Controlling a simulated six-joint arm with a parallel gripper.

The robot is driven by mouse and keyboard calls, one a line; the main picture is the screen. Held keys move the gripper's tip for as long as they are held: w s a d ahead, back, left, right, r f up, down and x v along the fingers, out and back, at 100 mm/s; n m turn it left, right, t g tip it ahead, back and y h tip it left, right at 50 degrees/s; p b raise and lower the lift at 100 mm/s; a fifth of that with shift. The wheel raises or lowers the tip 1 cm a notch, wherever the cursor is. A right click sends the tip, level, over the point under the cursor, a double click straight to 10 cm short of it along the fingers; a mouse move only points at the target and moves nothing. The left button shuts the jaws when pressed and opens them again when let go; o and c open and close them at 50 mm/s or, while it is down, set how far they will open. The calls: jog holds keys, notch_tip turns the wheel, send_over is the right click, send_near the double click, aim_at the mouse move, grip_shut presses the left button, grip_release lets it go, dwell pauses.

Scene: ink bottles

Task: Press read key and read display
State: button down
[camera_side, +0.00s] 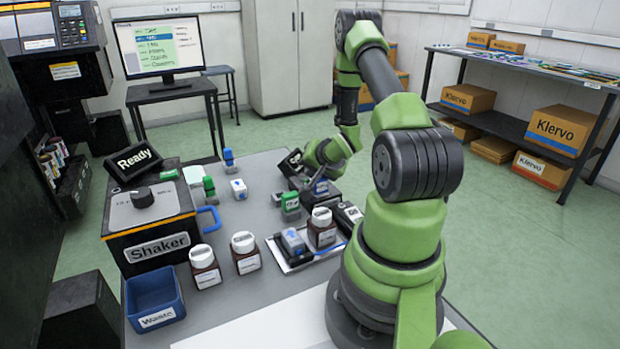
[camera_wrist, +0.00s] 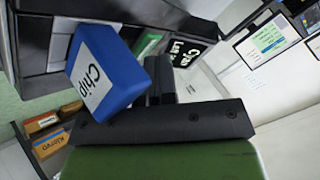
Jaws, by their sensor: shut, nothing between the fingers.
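My gripper (camera_side: 308,172) is shut and empty, low over the back right of the table, close to a small dark device with a tilted screen (camera_side: 293,160). In the wrist view my dark fingers (camera_wrist: 161,82) are together. A blue block labelled "Chip" (camera_wrist: 108,75) is beside them, sitting at the dark device; it shows in the side view as a blue piece (camera_side: 320,187) under my gripper. Behind the fingers a black display (camera_wrist: 184,50) carries white text, partly hidden and not fully legible. I cannot see a read key, nor tell whether my fingers touch one.
A shaker (camera_side: 150,215) with a "Ready" display (camera_side: 133,160) stands at left, a blue waste bin (camera_side: 155,300) in front. Brown bottles (camera_side: 204,266), a small tray (camera_side: 290,268) and green- and blue-capped bottles crowd the table. A monitor (camera_side: 158,45) stands behind.

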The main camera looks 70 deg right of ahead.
jog(key=shift+a+f, duration=0.2)
jog(key=shift+a, duration=0.05)
jog(key=shift+r, duration=0.95)
jog(key=shift+r, duration=2.55)
